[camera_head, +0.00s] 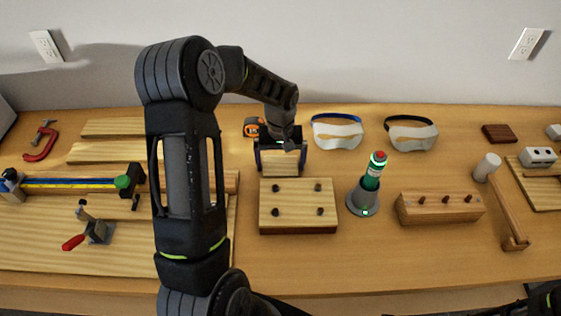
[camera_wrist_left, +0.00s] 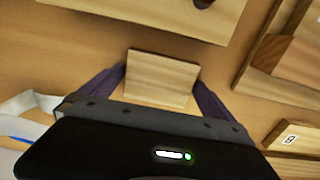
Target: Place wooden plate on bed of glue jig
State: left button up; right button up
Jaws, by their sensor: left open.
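A small light wooden plate (camera_head: 281,165) stands on the table behind the pegged block. It also shows in the left wrist view (camera_wrist_left: 161,79). My left gripper (camera_head: 281,156) is open, with one finger on each side of the plate and small gaps showing in the wrist view (camera_wrist_left: 160,88). A thick wooden block with several dark pegs (camera_head: 297,207) lies just in front of the plate; it may be the bed of the glue jig, but I cannot tell for sure. My right gripper is not in view.
A green glue bottle (camera_head: 373,172) stands in a grey holder (camera_head: 362,201) right of the pegged block. A drilled wooden block (camera_head: 440,207) and a mallet (camera_head: 505,205) lie farther right. Goggles (camera_head: 338,132) lie behind. Boards and clamps crowd the left.

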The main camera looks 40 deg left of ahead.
aim_at(280, 165)
pick_arm(q)
jog(key=shift+r, duration=0.2)
notch_tip(280, 165, up, 12)
jog(key=b, duration=0.1)
dwell(0.7)
